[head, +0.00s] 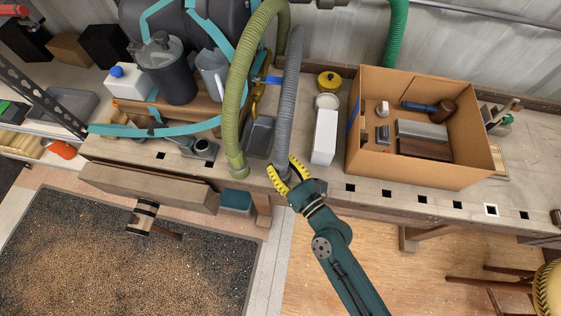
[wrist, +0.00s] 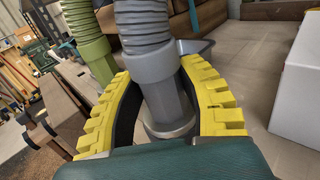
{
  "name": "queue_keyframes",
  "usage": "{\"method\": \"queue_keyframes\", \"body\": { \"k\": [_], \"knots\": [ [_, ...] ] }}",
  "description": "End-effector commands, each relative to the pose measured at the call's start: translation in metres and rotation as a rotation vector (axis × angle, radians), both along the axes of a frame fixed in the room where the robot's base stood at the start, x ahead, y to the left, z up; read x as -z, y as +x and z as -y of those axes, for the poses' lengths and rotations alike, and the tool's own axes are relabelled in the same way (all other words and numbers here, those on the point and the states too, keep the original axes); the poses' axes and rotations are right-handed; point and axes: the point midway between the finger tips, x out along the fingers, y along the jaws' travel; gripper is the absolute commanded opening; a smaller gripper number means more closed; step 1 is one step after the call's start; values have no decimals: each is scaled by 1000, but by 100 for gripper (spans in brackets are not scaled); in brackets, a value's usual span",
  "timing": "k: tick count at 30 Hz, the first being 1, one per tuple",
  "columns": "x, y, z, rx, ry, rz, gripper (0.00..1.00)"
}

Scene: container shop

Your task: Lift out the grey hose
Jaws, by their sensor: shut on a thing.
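The grey hose (head: 288,95) is ribbed and hangs down behind the workbench's front edge in the head view, beside the thicker green hose. My gripper (head: 281,165) has its yellow padded fingers around the hose's lower end. In the wrist view, the grey hose (wrist: 143,25) ends in a smooth grey cuff with a narrower pipe below it. My gripper's fingers (wrist: 160,70) are shut on this end, one on each side. Below the pipe a round grey rim (wrist: 165,130) shows. I cannot tell whether the pipe is seated in it or stands clear.
The green hose (head: 240,90) runs close on the left. A white box (head: 324,137) stands close on the right, and an open cardboard box (head: 420,172) with tools is further right. A grey tray (head: 260,137) lies behind. The bench (head: 350,185) has square holes along its front.

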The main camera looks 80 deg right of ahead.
Motion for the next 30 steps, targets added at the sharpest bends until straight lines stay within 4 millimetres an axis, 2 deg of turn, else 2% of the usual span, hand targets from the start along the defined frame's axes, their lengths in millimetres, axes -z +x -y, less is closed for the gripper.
{"method": "queue_keyframes", "body": {
  "k": [8, 11, 18, 21, 24, 30],
  "knots": [
    [-3, 0, 0, 1, -1, 1, 0],
    [-15, 0, 0, 1, -1, 1, 0],
    [-71, 0, 0, 1, -1, 1, 0],
    [-89, 0, 0, 1, -1, 1, 0],
    [-99, 0, 0, 1, -1, 1, 0],
    [-101, 0, 0, 1, -1, 1, 0]
  ]
}}
